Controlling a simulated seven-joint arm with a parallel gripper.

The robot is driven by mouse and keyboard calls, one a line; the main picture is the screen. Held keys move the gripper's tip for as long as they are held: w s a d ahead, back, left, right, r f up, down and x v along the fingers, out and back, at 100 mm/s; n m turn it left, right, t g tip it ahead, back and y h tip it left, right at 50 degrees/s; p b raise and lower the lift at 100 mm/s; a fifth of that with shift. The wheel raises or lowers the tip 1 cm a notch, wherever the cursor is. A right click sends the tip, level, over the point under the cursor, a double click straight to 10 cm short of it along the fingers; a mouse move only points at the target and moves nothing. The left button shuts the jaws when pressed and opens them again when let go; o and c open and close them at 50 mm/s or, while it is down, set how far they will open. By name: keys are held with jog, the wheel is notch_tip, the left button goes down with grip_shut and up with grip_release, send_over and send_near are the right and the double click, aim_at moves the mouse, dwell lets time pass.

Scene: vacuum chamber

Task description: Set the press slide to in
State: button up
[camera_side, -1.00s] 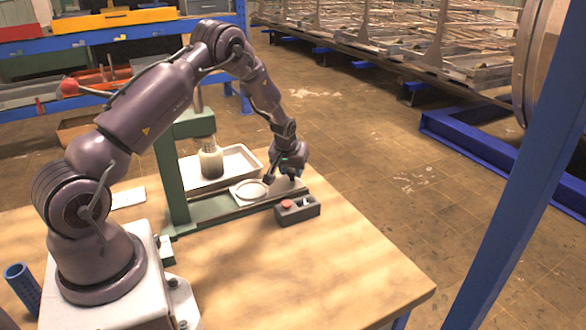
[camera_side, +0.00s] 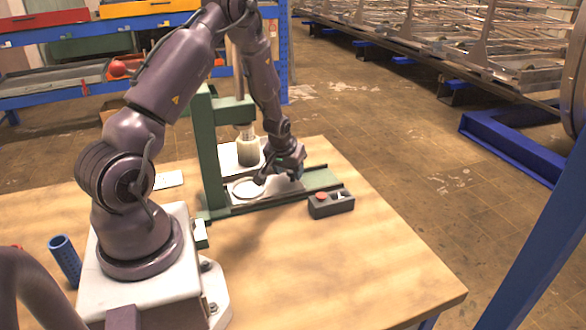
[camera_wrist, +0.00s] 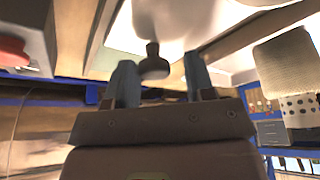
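The press (camera_side: 208,150) is a green frame with a pale ram head (camera_side: 248,152) above a green rail. The press slide (camera_side: 235,201) is a pale plate carrying a white round disc (camera_side: 245,187), in front of the column. Bare rail (camera_side: 322,179) shows to its right. My gripper (camera_side: 278,176) is low over the slide's right part. In the wrist view, a dark knob (camera_wrist: 153,66) stands between the two fingers of my gripper (camera_wrist: 160,80). A gap shows beside the right finger, so the gripper is open; contact at the left finger is unclear.
A dark control box (camera_side: 331,203) with a red button sits right of the rail's front, close to my gripper. A blue cup (camera_side: 65,260) stands at the left. The front right of the wooden table (camera_side: 350,265) is clear.

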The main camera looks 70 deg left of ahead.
jog(key=shift+o, duration=0.4)
jog(key=shift+w, duration=0.15)
jog(key=shift+r, duration=0.1)
jog(key=shift+d+r, duration=0.15)
jog(key=shift+r, duration=0.15)
jog(key=v, duration=0.6)
jog(key=shift+s+r, duration=0.3)
jog(key=shift+d, duration=0.1)
